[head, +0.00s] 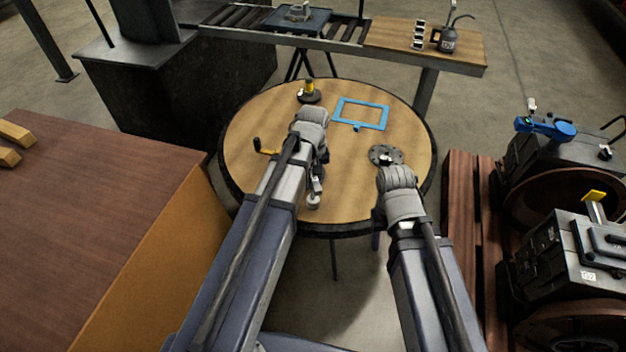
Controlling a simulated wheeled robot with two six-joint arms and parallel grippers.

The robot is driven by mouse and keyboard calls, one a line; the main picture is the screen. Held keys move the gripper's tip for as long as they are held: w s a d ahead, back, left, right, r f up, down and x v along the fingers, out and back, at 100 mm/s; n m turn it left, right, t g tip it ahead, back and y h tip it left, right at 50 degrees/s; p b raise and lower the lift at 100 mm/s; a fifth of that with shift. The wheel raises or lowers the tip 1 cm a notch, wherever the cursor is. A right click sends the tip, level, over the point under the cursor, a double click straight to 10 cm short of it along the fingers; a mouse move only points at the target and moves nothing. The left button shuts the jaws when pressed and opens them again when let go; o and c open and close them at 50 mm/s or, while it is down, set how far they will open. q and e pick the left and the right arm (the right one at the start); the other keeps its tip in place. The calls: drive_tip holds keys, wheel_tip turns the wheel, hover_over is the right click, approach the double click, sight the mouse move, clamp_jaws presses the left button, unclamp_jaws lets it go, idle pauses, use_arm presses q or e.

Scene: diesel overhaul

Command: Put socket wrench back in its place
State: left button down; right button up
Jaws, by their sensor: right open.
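I cannot pick out the socket wrench or its place with certainty. A small silvery piece (316,187) shows beside my left arm over the round table (245,118); I cannot tell whether it is a tool or part of my gripper. A dark crank with a yellow grip (267,151) is partly hidden behind my left arm. My left arm's wrist (310,120) is over the table, and its fingers cannot be made out. My right gripper (379,217) is at the table's near right edge, open, mostly hidden by its wrist, with nothing seen in it.
On the table are a blue rectangular frame (361,114), a dark holed disc (386,155) and a yellow-topped part on a dark base (309,92). A brown bench (90,200) is at left. Engine units, one bearing a blue tool (545,127), are at right. A roller conveyor is behind.

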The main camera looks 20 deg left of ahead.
use_arm(q)
drive_tip(key=shift+f+b, duration=0.6)
drive_tip(key=shift+f, duration=0.15)
drive_tip(key=c, duration=0.6)
unclamp_jaws()
drive_tip(key=shift+c, duration=0.2)
drive_tip(key=shift+o, duration=0.2)
drive_tip(key=o, duration=0.5)
drive_tip(key=shift+r, duration=0.15)
wheel_tip(320, 180, up, 9)
drive_tip(key=p, duration=0.9)
